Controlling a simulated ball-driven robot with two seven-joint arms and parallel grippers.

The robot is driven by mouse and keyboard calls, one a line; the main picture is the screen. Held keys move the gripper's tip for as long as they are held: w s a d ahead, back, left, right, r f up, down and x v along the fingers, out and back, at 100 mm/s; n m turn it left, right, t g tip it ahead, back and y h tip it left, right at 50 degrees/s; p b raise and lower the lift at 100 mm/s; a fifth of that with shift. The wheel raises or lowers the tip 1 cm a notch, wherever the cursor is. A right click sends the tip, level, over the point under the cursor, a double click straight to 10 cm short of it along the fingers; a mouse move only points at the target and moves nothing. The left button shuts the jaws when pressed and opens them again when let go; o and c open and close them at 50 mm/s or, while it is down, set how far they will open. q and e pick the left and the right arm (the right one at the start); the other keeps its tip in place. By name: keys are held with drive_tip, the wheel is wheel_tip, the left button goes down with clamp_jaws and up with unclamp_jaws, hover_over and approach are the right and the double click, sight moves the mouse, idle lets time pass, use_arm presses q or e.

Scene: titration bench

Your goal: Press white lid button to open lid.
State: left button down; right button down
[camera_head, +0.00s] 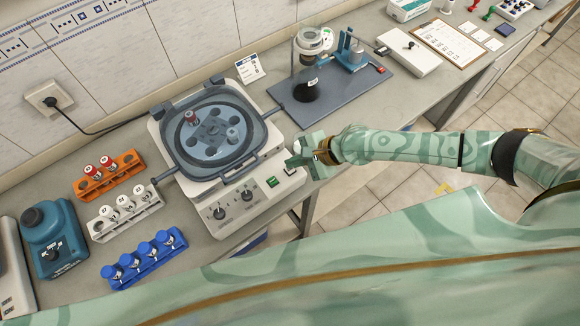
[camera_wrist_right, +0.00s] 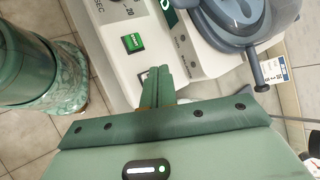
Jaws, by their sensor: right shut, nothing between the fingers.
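The centrifuge (camera_head: 245,204) is a pale box on the bench with a grey-blue see-through lid (camera_head: 233,170), which looks down over the rotor. A red-capped tube shows through the lid. On its sloped front panel sit two knobs, a green button (camera_head: 272,182) and, to its right, the white lid button (camera_head: 290,171). My right gripper (camera_head: 293,162) is shut and empty at the panel's right end, right by the white button. In the wrist view its fingertips (camera_wrist_right: 157,72) cover most of that button, beside the green button (camera_wrist_right: 133,42); contact cannot be told. My left gripper is out of view.
Orange (camera_head: 110,177), white (camera_head: 126,214) and blue (camera_head: 146,260) tube racks stand left of the centrifuge, with a blue mixer (camera_head: 53,238) beyond. A dark stand base (camera_head: 335,97) with a flask is behind right. The bench's front edge runs below my right arm.

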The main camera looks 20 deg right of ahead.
idle(0.8)
drive_tip(key=shift+f, duration=0.4)
drive_tip(key=shift+f+b, duration=0.45)
idle(0.4)
idle(0.4)
drive_tip(key=shift+r+p, duration=0.95)
drive_tip(key=shift+p, duration=0.1)
wheel_tip(320, 180, up, 5)
drive_tip(key=p, duration=0.5)
drive_tip(key=shift+f, duration=0.1)
